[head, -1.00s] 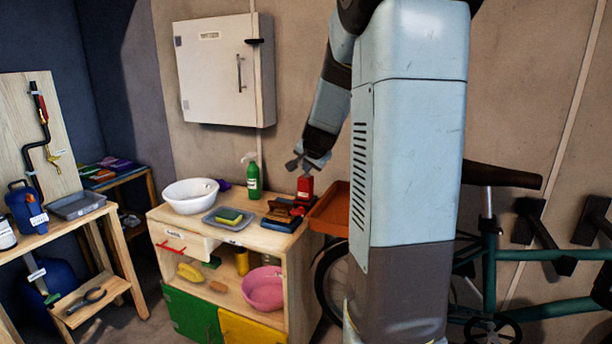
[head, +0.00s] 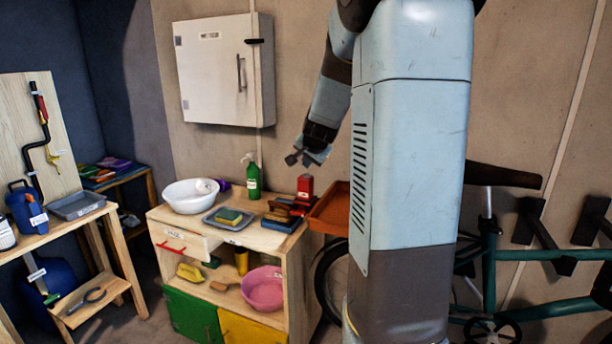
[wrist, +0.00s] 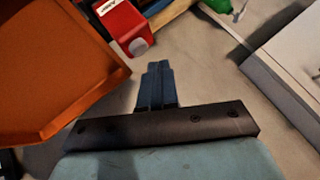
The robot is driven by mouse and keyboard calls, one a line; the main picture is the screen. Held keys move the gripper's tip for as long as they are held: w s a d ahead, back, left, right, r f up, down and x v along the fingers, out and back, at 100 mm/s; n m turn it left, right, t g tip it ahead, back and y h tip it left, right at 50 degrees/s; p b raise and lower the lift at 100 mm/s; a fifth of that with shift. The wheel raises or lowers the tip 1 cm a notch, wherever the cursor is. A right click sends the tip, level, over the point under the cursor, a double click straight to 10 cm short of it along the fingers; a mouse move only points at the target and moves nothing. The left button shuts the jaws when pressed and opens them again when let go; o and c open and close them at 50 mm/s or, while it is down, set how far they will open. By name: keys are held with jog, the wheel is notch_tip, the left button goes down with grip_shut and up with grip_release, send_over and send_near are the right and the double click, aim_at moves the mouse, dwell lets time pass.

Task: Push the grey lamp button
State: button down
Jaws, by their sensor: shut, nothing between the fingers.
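A small red box (head: 305,187) stands at the back right corner of the wooden cabinet top. In the wrist view the red box (wrist: 115,22) is at the top left, with a white label. A small round greyish button (wrist: 138,47) shows on its near end; I cannot tell for sure that it is the lamp button. My gripper (head: 301,157) is shut and empty, in the air above the red box and apart from it. In the wrist view the closed fingers (wrist: 157,68) point just right of and below the button. No lamp is clearly visible.
An orange tray (head: 331,212) is right of the red box and fills the left of the wrist view. A green spray bottle (head: 252,176), a white basin (head: 190,196) and a grey tray with a sponge (head: 214,221) share the top. A white wall cabinet (head: 222,70) hangs behind.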

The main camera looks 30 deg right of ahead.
aim_at(308, 175)
jog(key=shift+r, duration=0.1)
jog(key=shift+r, duration=2.9)
